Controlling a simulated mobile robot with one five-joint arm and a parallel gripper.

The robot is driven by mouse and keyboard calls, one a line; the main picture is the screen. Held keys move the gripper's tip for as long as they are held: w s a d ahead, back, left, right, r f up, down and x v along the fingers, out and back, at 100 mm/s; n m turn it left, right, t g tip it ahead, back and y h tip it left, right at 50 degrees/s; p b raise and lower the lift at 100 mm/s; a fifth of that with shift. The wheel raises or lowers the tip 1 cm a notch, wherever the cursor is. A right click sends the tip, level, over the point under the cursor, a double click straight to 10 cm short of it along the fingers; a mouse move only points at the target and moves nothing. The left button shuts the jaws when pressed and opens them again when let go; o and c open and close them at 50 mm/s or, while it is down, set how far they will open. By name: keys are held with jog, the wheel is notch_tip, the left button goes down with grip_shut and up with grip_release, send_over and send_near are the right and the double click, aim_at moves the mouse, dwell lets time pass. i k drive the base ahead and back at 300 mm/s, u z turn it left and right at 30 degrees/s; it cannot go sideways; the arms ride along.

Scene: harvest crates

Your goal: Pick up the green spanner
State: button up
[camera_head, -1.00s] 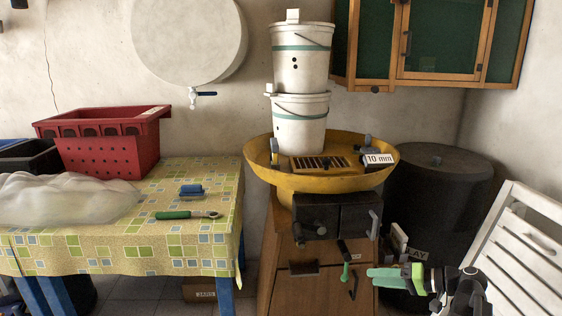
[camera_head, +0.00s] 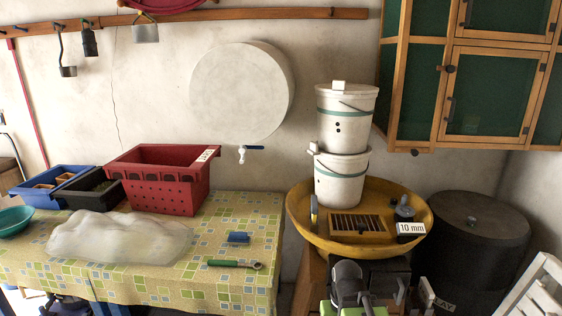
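The green spanner (camera_head: 225,263) lies flat near the front right of the cloth-covered table (camera_head: 130,285). Its handle is green and its metal head points right. My gripper (camera_head: 350,309) shows only in part at the bottom edge, right of the table and in front of the yellow basin. Its green fingers are mostly cut off, so I cannot tell whether it is open. It is apart from the spanner.
A blue block (camera_head: 238,237) lies just behind the spanner. A bunched translucent sheet (camera_head: 115,240) and a red crate (camera_head: 168,198) are to the left. The yellow basin (camera_head: 300,215) with stacked white buckets (camera_head: 343,180) stands to the right.

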aim_at(210, 262)
jog(key=z, duration=1.9)
jog(key=k, duration=1.2)
jog(key=u, duration=1.25)
jog(key=i, duration=1.1)
